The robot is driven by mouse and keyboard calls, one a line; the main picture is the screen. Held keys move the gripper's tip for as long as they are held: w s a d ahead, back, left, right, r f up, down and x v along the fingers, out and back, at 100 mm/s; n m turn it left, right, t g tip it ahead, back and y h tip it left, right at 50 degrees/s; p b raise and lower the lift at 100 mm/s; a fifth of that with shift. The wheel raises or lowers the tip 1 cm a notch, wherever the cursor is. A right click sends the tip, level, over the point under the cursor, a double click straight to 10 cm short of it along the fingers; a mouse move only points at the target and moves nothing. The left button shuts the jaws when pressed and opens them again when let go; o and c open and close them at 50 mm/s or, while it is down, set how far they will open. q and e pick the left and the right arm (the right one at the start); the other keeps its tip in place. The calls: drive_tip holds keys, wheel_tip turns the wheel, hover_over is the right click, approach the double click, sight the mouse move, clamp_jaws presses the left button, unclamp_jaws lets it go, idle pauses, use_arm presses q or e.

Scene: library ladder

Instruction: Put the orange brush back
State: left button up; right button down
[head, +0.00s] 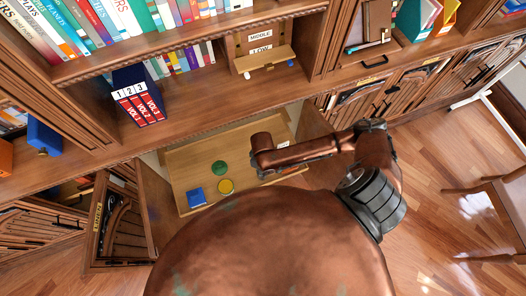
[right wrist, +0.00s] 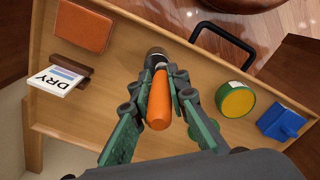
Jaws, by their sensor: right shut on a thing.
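The orange brush (right wrist: 158,102) shows in the right wrist view, with an orange handle and a dark ferrule. My right gripper (right wrist: 160,78) is shut on its handle, one green finger on each side. The brush is over the light wooden drawer (right wrist: 110,62); I cannot tell its height above the bottom. A white card marked DRY (right wrist: 57,80) stands in a brown holder at the left of the drawer. In the head view my right arm reaches over the drawer (head: 188,157) and hides the gripper and brush. My left gripper is not in view.
The drawer also holds a brown block (right wrist: 82,29), a green and yellow tin (right wrist: 236,99) and a blue object (right wrist: 281,119). A black handle (right wrist: 222,42) is on its edge.

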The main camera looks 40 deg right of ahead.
drive_tip(key=f, duration=0.2)
drive_tip(key=f+b, duration=0.1)
drive_tip(key=f, duration=0.1)
drive_tip(key=shift+s+d, duration=0.3)
drive_tip(key=shift+d, duration=0.05)
drive_tip(key=shift+a+r, duration=0.1)
drive_tip(key=shift+r, duration=0.15)
drive_tip(key=shift+w+f, duration=0.1)
drive_tip(key=shift+f, duration=0.35)
drive_tip(key=shift+f+p, duration=0.15)
drive_tip(key=shift+p, duration=0.15)
drive_tip(key=c, duration=1.9)
unclamp_jaws()
drive_tip(key=shift+w+r, duration=0.1)
drive_tip(key=shift+r, duration=0.2)
wheel_tip(320, 180, up, 13)
drive_tip(key=p, duration=0.3)
drive_tip(key=shift+a+f+p, duration=0.1)
drive_tip(key=shift+f+p, duration=0.05)
drive_tip(key=shift+p, duration=0.2)
